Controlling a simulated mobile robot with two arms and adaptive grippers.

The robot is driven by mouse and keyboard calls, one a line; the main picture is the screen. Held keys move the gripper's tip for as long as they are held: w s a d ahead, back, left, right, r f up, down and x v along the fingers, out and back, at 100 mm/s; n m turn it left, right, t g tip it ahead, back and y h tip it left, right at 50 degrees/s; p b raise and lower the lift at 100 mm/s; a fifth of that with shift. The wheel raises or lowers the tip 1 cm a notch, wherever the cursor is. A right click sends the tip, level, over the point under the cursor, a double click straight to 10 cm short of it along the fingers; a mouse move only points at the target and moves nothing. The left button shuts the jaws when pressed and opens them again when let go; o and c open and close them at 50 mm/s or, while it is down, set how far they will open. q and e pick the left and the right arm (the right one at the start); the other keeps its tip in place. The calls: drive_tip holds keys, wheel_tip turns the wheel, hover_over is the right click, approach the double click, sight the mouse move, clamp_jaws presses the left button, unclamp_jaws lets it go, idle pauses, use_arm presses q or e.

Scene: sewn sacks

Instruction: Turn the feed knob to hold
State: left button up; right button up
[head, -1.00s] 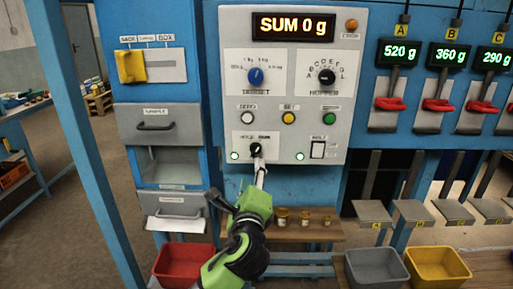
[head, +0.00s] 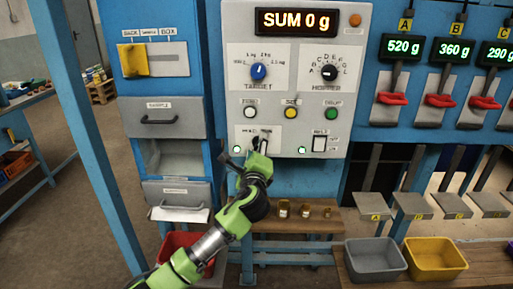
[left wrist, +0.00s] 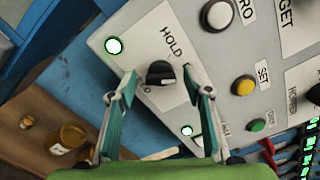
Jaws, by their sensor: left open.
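The feed knob is a small black knob on the lower left of the grey control panel (head: 292,100). In the left wrist view the knob (left wrist: 160,72) shows between and just beyond the fingertips of my left gripper (left wrist: 160,83), with a gap on both sides. The word HOLD is printed close by it; the RUN label does not show clearly there. The left gripper (head: 264,143) is open and empty, and in the head view it largely covers the knob. Which way the knob points is hard to tell. My right gripper is not in view.
Green lamps flank the knob, with a switch (head: 320,143) to its right and push buttons above. Below stand a wooden shelf with small jars (head: 283,209), a grey bin (head: 375,262) and a yellow bin (head: 435,257). A blue post (head: 85,130) stands at left.

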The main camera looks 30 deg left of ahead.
use_arm(q)
drive_tip(key=shift+c, duration=0.4)
drive_tip(key=c, duration=1)
drive_tip(key=shift+c, duration=0.2)
drive_tip(key=shift+o, duration=0.2)
drive_tip(key=shift+n, duration=0.4)
drive_tip(key=shift+f+n+b, duration=0.15)
drive_tip(key=shift+n+b, duration=0.5)
drive_tip(key=shift+n, duration=0.35)
drive_tip(key=shift+c, duration=0.2)
drive_tip(key=n+b, duration=0.1)
drive_tip(key=n, duration=0.2)
drive_tip(key=shift+f+n, duration=0.1)
drive_tip(key=shift+n, duration=0.2)
drive_tip(key=shift+o, duration=0.2)
drive_tip(key=n+b, duration=0.2)
drive_tip(key=n, duration=0.3)
drive_tip(key=shift+n, duration=0.3)
drive_tip(key=shift+c, duration=0.2)
